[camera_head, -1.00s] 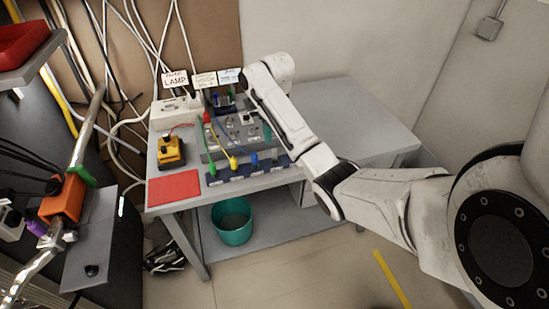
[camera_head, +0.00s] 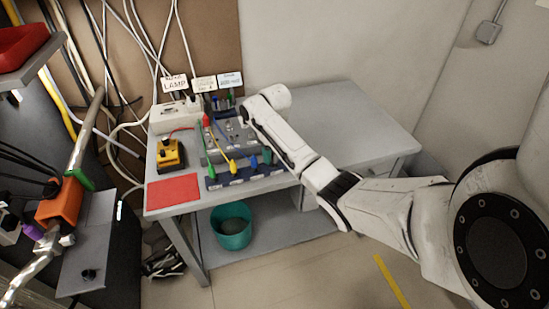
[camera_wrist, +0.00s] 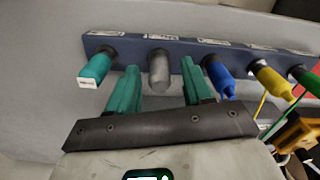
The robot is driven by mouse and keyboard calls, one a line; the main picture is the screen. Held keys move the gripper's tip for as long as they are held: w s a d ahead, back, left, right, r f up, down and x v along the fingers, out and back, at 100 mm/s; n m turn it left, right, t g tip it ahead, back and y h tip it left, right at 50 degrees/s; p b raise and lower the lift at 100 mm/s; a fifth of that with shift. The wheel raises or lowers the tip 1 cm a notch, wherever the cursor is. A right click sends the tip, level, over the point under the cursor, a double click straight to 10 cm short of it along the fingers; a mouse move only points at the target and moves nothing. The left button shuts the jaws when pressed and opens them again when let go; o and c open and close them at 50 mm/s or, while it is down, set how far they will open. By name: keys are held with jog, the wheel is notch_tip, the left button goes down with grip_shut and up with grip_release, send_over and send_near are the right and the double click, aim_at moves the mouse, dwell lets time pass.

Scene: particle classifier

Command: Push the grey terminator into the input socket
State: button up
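The grey terminator (camera_wrist: 158,70) stands in the blue rack (camera_wrist: 135,42) in the wrist view, between a labelled green plug (camera_wrist: 97,68) and a blue plug (camera_wrist: 218,75). My gripper (camera_wrist: 160,82) is open, its green fingers on either side of the terminator with visible gaps. In the head view my gripper (camera_head: 267,155) shows only as a bit of green by the rack's right part; the terminator is hidden there. The grey classifier unit (camera_head: 228,138) stands behind the rack. I cannot make out the input socket.
A yellow plug (camera_wrist: 270,82) and another green plug stand farther along the rack. A red mat (camera_head: 173,191), a yellow device (camera_head: 168,153) and a white lamp box (camera_head: 176,114) lie to the left. The bench (camera_head: 345,115) is clear on the right.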

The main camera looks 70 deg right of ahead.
grip_shut()
jog(key=shift+r, duration=0.15)
dwell(0.4)
